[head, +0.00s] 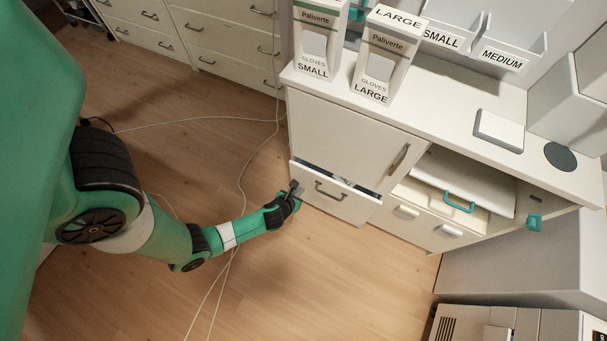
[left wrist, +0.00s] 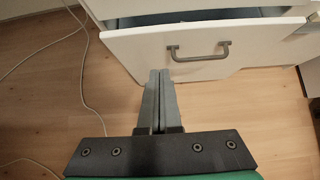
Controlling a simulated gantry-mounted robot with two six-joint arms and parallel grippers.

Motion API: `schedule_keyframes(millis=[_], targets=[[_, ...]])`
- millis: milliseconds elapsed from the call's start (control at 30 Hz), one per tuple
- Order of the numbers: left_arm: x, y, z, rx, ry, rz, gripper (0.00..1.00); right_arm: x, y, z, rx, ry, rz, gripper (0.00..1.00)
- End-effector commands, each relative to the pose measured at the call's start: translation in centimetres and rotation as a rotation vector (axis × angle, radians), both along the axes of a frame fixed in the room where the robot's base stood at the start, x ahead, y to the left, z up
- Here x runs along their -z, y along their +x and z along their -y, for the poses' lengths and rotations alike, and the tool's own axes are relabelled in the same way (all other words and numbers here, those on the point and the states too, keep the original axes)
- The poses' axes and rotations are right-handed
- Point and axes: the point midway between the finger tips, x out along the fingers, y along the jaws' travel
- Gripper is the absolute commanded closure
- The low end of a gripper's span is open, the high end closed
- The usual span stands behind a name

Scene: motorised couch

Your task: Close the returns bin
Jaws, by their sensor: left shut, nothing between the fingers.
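A white drawer front (head: 333,203) with a grey bar handle stands partly open, low in the white cabinet, in the head view. It is the likely returns bin, though no label shows. A dark gap and a little of its contents show above its front. In the left wrist view, the drawer front (left wrist: 140,51) lies ahead, with its handle a little right of the fingertips. My left gripper (head: 296,188) is shut and empty, close to the drawer's left end. Its fingers (left wrist: 159,74) point at the drawer front; contact cannot be told. My right gripper is not in view.
Glove boxes (head: 381,56) and a white pad (head: 498,130) stand on the counter (head: 440,110) above. An open compartment to the right holds a board with a teal handle (head: 459,203). Pale cables (head: 240,180) cross the wooden floor. Floor in front of the drawer is otherwise clear.

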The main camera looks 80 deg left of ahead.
Motion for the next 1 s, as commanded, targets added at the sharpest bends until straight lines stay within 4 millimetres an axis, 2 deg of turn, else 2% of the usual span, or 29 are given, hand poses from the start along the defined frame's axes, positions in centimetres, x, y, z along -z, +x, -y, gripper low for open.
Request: schedule_keyframes(millis=[33, 133, 367, 467, 567, 733, 833, 1000], targets=[[-1.1, -0.5, 0.6, 0.002, -0.001, -0.002, 1.00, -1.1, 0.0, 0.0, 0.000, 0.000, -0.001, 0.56], [-1.7, -1.0, 1.2, 0.001, 0.000, -0.001, 1.00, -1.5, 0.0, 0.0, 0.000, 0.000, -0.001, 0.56], [-1.7, -1.4, 1.4, -0.017, -0.006, -0.001, 1.00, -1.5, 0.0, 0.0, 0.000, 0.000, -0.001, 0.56], [-1.7, -2.7, 0.6, -0.115, -0.010, -0.022, 1.00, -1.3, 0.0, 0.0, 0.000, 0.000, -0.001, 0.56], [-1.0, -0.9, 1.2, -0.156, 0.011, -0.018, 1.00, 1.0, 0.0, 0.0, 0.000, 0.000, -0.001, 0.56], [-0.9, 3.7, 5.1, -0.033, 0.030, 0.020, 1.00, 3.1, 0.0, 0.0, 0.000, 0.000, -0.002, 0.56], [-1.0, 4.3, 6.1, -0.001, 0.030, 0.023, 1.00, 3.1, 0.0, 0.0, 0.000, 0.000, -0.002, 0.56], [-0.6, 4.6, 5.7, -0.004, 0.028, 0.024, 1.00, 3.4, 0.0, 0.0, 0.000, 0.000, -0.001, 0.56]])
